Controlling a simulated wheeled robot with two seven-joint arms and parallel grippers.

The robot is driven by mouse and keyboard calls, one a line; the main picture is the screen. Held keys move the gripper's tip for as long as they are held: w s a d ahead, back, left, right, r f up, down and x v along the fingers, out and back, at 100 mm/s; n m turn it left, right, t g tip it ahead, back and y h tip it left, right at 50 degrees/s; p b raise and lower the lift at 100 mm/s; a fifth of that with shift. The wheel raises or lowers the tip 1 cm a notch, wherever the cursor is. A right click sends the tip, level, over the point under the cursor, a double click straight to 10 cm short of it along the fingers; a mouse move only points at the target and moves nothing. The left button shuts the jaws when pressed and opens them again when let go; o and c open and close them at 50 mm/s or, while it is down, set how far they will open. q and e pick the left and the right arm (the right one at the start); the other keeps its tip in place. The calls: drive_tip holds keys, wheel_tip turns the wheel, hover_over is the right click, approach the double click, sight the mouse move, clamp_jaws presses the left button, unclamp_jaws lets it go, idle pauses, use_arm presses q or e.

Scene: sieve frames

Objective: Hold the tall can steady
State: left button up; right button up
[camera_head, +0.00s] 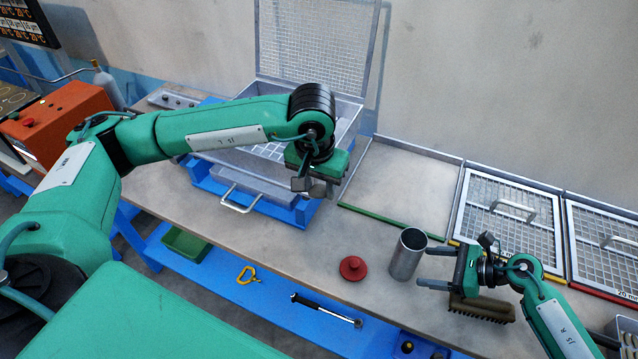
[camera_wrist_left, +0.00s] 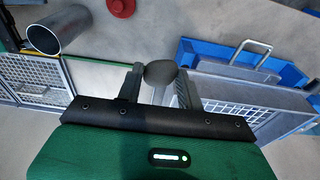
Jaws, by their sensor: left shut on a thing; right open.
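The tall can (camera_head: 406,256) is a bare metal cylinder, open at the top, standing upright on the bench. It also shows in the left wrist view (camera_wrist_left: 62,33). My right gripper (camera_head: 425,268) is open just right of the can. Its fingertips point at the can's side; I cannot tell whether they touch it. My left gripper (camera_head: 318,188) is up and left of the can, before the blue-framed sieve box. It is shut on a small grey rounded thing (camera_wrist_left: 160,73), largely hidden between the fingers.
A red knobbed lid (camera_head: 353,268) lies left of the can. A brown brush (camera_head: 482,308) lies below my right gripper. Sieve frames (camera_head: 508,216) lie at the right, beside an empty green-edged bay (camera_head: 395,190). The blue stand (camera_head: 262,204) holds a sieve box with a raised mesh lid.

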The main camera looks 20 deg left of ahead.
sight(413, 265)
use_arm(q)
wheel_tip(413, 265, down, 2)
drive_tip(key=shift+b, duration=1)
use_arm(e)
drive_tip(key=x, duration=0.5)
drive_tip(key=shift+f, duration=0.1)
use_arm(q)
drive_tip(key=shift+f+b, duration=0.3)
use_arm(e)
drive_tip(key=shift+a+f, duration=0.2)
drive_tip(key=shift+a, duration=0.4)
drive_tip(key=c, duration=0.7)
drive_tip(key=shift+c, duration=0.3)
clamp_jaws()
